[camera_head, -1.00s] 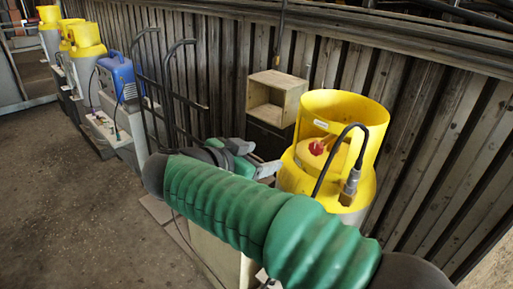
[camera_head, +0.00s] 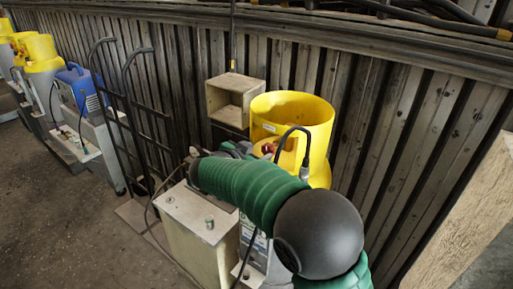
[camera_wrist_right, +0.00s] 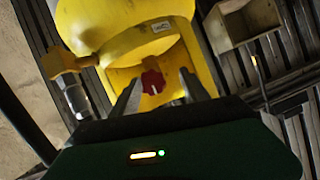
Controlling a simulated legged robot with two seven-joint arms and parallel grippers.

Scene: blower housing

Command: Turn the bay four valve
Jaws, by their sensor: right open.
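The red valve knob (camera_head: 268,149) sits inside the cut-out collar of the yellow-topped tank (camera_head: 290,108) at the wall. In the right wrist view the red knob (camera_wrist_right: 153,82) shows ahead, between the lines of my two fingers. My right gripper (camera_wrist_right: 160,76) is open, with a finger on each side of the knob in the picture. I cannot tell how much depth lies between fingertips and knob. In the head view my green arm hides the tank's lower part and most of the gripper. My left gripper is not in view.
A black hose with a metal fitting (camera_head: 305,170) rises at the tank's right side. An open wooden box (camera_head: 233,100) is behind. A pale box (camera_head: 195,215) stands in front, a black hand truck (camera_head: 130,110) to the left. Other yellow-topped tanks stand far left.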

